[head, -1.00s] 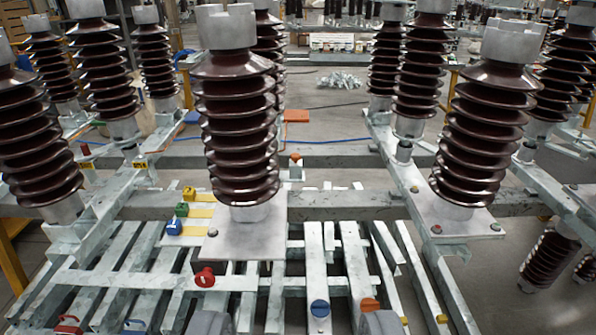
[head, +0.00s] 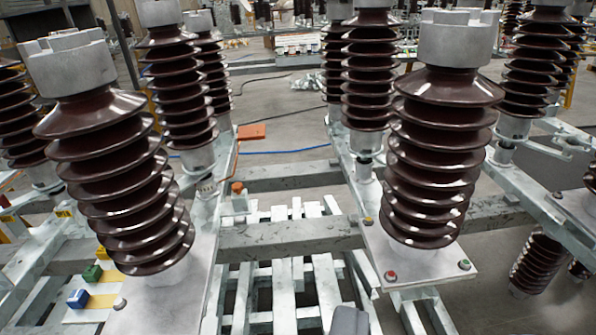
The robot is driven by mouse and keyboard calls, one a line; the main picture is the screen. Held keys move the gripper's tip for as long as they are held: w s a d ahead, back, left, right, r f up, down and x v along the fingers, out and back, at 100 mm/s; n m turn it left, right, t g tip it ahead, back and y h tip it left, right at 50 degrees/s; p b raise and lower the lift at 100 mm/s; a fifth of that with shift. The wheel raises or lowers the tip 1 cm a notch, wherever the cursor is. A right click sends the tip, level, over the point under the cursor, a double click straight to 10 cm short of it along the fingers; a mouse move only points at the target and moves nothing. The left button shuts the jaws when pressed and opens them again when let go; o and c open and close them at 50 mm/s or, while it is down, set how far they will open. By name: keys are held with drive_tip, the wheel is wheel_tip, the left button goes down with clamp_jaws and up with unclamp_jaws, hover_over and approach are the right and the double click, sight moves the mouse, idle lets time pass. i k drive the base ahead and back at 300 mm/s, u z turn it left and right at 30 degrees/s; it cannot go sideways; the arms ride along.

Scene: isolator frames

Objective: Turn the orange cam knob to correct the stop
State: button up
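A small orange knob (head: 237,187) sits on top of a small grey block beside the cross rail, left of the picture's middle. I cannot tell from here which way it is turned or whether it is the cam knob; no stop can be made out. Part of my gripper (head: 348,321) shows as one grey, blurred shape at the bottom edge, right of the middle. It is well in front of the orange knob and apart from it. The rest of the gripper is out of the picture, so its opening does not show.
Large brown ribbed insulators stand at left (head: 120,180) and right (head: 440,165) on steel frames. Yellow, green and blue blocks (head: 78,299) sit at lower left. A red button (head: 390,275) is on the right plate. An orange box (head: 251,131) stands behind. Slatted steel fills the gap.

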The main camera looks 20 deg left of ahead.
sight(237, 187)
drive_tip(key=i, duration=1.35)
drive_tip(key=u, duration=0.65)
